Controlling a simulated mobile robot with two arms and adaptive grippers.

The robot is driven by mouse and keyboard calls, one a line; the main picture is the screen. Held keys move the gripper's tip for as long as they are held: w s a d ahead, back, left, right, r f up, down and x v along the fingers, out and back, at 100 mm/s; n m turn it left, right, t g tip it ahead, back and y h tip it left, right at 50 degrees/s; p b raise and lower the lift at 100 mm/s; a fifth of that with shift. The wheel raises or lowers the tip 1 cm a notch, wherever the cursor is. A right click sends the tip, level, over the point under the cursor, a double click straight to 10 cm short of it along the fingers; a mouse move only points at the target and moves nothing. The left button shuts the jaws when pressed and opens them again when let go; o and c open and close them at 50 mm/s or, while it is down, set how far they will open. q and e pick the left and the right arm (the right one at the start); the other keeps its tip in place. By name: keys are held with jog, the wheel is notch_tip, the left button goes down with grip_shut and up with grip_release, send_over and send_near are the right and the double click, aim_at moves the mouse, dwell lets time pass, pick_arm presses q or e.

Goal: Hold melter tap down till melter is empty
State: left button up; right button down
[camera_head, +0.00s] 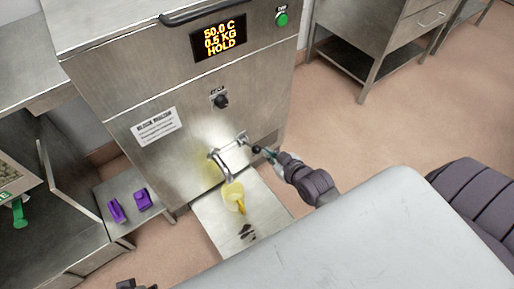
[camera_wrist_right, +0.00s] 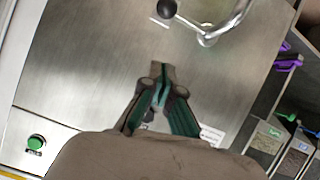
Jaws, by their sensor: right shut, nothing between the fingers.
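The melter (camera_head: 185,95) is a steel cabinet; its display (camera_head: 218,39) reads 50.0 C, 0.5 KG, HOLD. Its tap (camera_head: 225,172) is a curved metal spout low on the front, with a lever ending in a black ball knob (camera_head: 257,149). The knob also shows at the top of the right wrist view (camera_wrist_right: 166,8). A pale yellow container-like thing (camera_head: 233,190) is under the spout. My right gripper (camera_head: 266,153) is shut and empty, close to the knob; in the right wrist view its tips (camera_wrist_right: 161,72) are apart from it. A dark part at the head view's bottom edge may be my left gripper (camera_head: 128,284).
A steel shelf (camera_head: 209,227) with dark marks lies below the tap. Two purple items (camera_head: 142,199) sit on a low stand at left. A green button (camera_head: 282,18) and a black dial (camera_head: 221,100) are on the melter. A steel bench (camera_head: 380,40) stands at the back right, with open floor before it.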

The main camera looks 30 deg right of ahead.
pick_arm(q)
jog(key=shift+r, duration=0.1)
pick_arm(e)
jog(key=shift+w+d+r, duration=0.1)
jog(key=shift+w+r, duration=0.1)
jog(key=shift+r, duration=0.15)
jog(key=b, duration=0.4)
send_over(257, 152)
jog(key=f, duration=0.5)
jog(key=shift+w+a+f, duration=0.2)
jog(key=shift+w+a, duration=0.2)
jog(key=shift+s+d+f, duration=0.1)
jog(key=shift+s+f, duration=0.05)
jog(key=shift+f, duration=0.3)
jog(key=shift+s+d+f, duration=0.1)
jog(key=shift+f, duration=0.3)
jog(key=shift+s+d+f+b, duration=0.1)
jog(key=shift+d+f+b, duration=0.05)
jog(key=shift+f+b, duration=0.25)
pick_arm(q)
notch_tip(257, 152, up, 7)
jog(key=w+t, duration=0.1)
jog(key=t, duration=0.1)
jog(key=shift+w+d, duration=0.35)
pick_arm(e)
jog(key=shift+f, duration=0.15)
